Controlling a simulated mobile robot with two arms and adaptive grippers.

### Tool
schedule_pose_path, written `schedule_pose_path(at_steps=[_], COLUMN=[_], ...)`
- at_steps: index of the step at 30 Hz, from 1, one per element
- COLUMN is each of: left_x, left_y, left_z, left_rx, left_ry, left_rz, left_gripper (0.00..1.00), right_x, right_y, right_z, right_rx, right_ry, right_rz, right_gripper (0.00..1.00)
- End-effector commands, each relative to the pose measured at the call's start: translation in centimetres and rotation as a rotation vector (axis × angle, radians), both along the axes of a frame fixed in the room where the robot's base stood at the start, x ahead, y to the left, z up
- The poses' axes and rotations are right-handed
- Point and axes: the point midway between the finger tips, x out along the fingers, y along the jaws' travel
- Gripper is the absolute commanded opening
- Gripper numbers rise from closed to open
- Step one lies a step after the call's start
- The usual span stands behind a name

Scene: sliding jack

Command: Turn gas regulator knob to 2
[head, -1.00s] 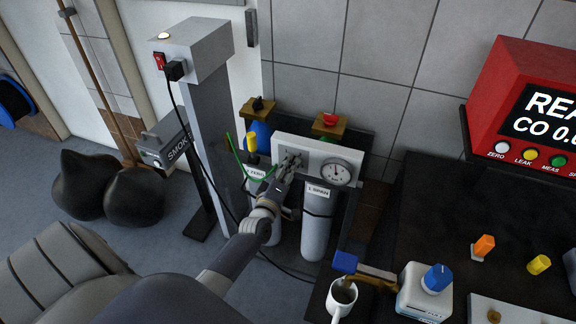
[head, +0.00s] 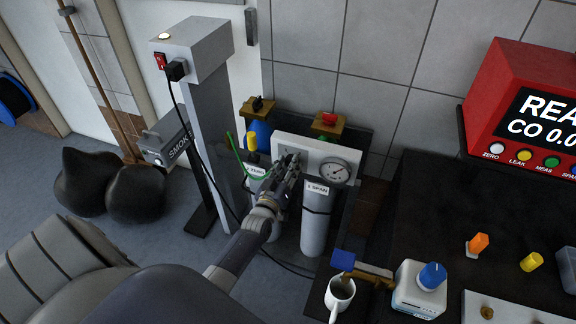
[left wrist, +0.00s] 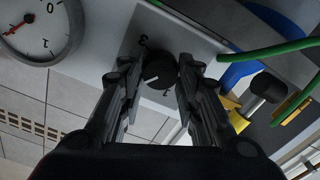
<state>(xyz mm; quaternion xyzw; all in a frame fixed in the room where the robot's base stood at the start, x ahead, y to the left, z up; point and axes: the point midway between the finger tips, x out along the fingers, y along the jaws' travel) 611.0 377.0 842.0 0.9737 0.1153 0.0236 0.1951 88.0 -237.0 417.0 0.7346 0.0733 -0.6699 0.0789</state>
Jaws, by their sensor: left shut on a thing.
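The gas regulator knob (left wrist: 160,72) is small, round and dark with a white pointer mark. It sits on a white panel (head: 317,149); a 3 and what looks like a 1 are printed beside it in the left wrist view. My left gripper (left wrist: 159,64) has its fingers on both sides of the knob and is shut on it. In the head view my left gripper (head: 292,165) reaches the panel's left part and hides the knob. A round gauge (head: 335,172) is right of it and also shows in the left wrist view (left wrist: 38,30). My right gripper is not in view.
A cylinder labelled SPAN (head: 315,225) stands below the panel. A green hose (head: 236,153) runs left of my gripper, near a grey post (head: 196,130). A black bench (head: 440,215) at the right holds a mug (head: 340,297), a blue-capped bottle (head: 420,290) and a red analyser (head: 520,105).

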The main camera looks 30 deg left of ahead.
Motion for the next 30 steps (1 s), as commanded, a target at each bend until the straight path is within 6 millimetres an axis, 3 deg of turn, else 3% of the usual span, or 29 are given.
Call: schedule_pose_path(at_steps=[19,20,22,30], left_x=[-0.08,-0.09,-0.08,-0.03], left_y=[-0.05,-0.05,-0.05,-0.01], left_z=[-0.28,-0.28,-0.25,-0.09], left_rx=[0.044,0.044,0.044,0.044], left_ry=[0.017,0.017,0.016,0.013], left_rz=[0.0,0.0,0.0,0.0], left_gripper=[0.07,0.38,0.52,0.52], right_x=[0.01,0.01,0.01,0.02], right_y=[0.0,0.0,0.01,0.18], right_z=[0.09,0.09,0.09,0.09], right_rx=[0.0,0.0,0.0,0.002], right_ry=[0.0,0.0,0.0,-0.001], right_rz=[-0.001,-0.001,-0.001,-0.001], right_gripper=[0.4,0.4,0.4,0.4])
